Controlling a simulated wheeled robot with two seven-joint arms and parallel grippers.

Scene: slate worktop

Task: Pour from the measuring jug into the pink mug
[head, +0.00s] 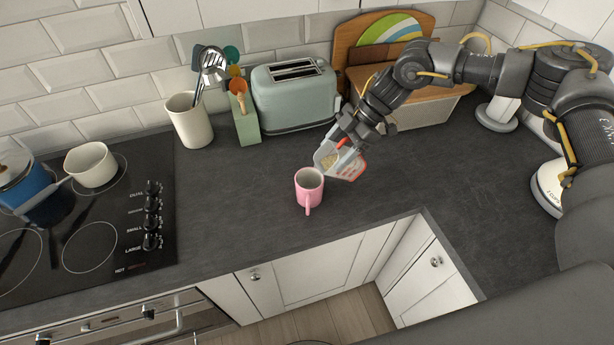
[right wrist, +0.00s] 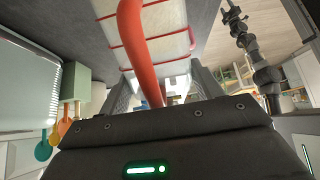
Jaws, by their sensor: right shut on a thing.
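The measuring jug (head: 350,166) is clear with red markings and a red handle. It is held just above and to the right of the pink mug, tilted with its spout side toward the mug. Something pale yellowish shows in it near the spout. The pink mug (head: 308,190) stands upright on the worktop, handle toward the front; I cannot make out its contents. My right gripper (head: 347,134) is shut on the jug's red handle (right wrist: 138,40), which also shows in the right wrist view. A dark arm, apparently my left, shows small in that view; its fingers are unclear.
A green toaster (head: 295,95), a utensil crock (head: 190,120) and a green utensil holder (head: 243,115) stand behind the mug. A hob (head: 90,220) with a white pan (head: 90,165) is at left. The worktop around the mug is clear.

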